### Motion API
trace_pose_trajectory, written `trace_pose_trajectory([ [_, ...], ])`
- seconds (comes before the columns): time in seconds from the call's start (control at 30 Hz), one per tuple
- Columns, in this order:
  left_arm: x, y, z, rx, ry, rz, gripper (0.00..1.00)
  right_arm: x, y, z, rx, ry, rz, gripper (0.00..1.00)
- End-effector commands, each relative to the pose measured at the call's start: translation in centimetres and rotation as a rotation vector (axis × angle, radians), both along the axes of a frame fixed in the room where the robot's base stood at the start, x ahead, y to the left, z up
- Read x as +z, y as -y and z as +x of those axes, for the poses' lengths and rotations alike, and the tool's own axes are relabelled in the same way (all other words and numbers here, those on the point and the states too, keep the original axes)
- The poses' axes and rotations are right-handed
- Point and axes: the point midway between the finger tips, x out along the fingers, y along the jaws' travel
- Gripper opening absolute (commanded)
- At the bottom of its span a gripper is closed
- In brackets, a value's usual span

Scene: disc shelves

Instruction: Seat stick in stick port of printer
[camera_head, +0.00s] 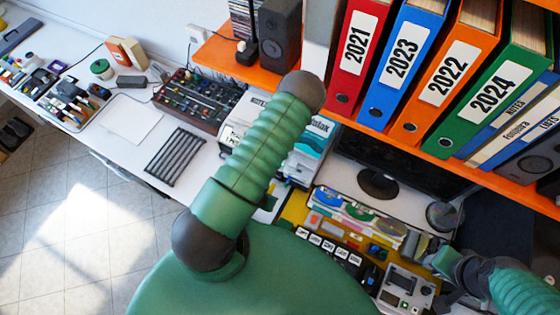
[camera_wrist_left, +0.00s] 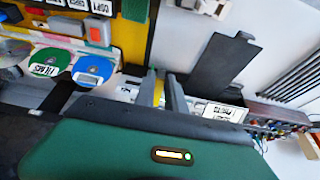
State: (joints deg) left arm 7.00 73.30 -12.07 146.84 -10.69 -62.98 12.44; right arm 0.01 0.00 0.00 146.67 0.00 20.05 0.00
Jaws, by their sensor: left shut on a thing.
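My left gripper (camera_wrist_left: 160,88) shows in the left wrist view, its dark fingers shut on a small, mostly hidden thing with a yellowish patch, taken as the stick. In the head view my left arm hides this gripper. A white and blue labelled unit (camera_head: 318,136) stands partly behind that arm; it may be the printer, but I cannot tell. No stick port can be made out. A pale device with a small dark screen (camera_head: 405,286) lies at the lower right. My right gripper (camera_head: 447,262) is above it, and its finger opening is unclear.
An orange shelf (camera_head: 345,117) with several binders overhangs the white desk. A dark monitor stand (camera_head: 378,185) is below it. A yellow board (camera_head: 293,210) holds discs and small parts. A mixer-like box (camera_head: 201,103) and a ribbed black rack (camera_head: 174,155) lie left. A blank sheet (camera_head: 128,118) lies beyond.

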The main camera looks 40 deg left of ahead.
Motion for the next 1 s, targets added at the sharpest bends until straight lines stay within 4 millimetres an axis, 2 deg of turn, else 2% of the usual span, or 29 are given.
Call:
trace_pose_trajectory([
  [0.13, -0.1, 0.0, -0.3, 0.0, 0.001, 0.0, 0.0, 0.2, 0.0, 0.0, 0.0, -0.001, 0.0, 0.37],
  [0.23, -0.7, 0.3, 0.9, -0.006, 0.007, 0.0, 0.0, -0.9, 0.0, 0.0, 0.0, 0.0, 0.0, 0.37],
  [0.37, -1.7, 1.5, 4.8, -0.03, 0.017, 0.0, 0.0, -4.1, 0.0, 0.0, 0.0, 0.0, 0.0, 0.37],
  [0.47, -1.6, 3.1, 8.6, -0.066, 0.021, 0.0, 0.0, -7.1, 0.0, 0.0, 0.0, -0.001, 0.0, 0.37],
  [0.6, 0.2, 5.4, 12.7, -0.126, 0.021, 0.0, 0.0, -11.0, 0.0, 0.0, 0.0, -0.001, 0.0, 0.37],
  [0.7, 2.1, 6.8, 14.5, -0.173, 0.019, 0.0, 0.0, -13.4, 0.0, 0.0, 0.0, -0.001, 0.0, 0.37],
  [0.83, 4.6, 8.0, 15.4, -0.215, 0.013, 0.001, 0.0, -15.3, 0.0, 0.0, 0.0, -0.001, 0.0, 0.37],
  [1.0, 6.4, 8.6, 15.4, -0.238, 0.003, 0.0, 0.0, -16.0, 0.0, 0.0, 0.0, 0.0, 0.0, 0.37],
])
